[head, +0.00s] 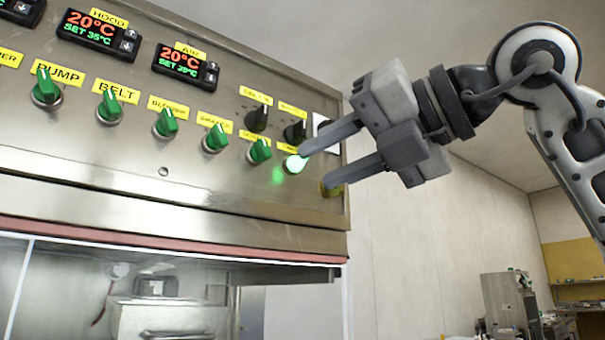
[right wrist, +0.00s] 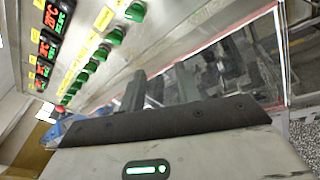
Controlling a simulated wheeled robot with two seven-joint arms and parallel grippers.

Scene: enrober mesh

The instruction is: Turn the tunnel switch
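A row of green rotary switches runs along the steel control panel (head: 200,170) in the head view, with yellow labels above. Labels PUMP and BELT are readable; those farther right are too small or partly hidden to read, so I cannot tell which one is labelled tunnel. My left gripper is not in view.
Two black knobs (head: 257,118) sit above the row. Red-and-green displays (head: 186,64) are at the panel's upper left. A glazed chamber (head: 160,300) lies below the panel. Right of the panel is open room with a pale wall (head: 420,250).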

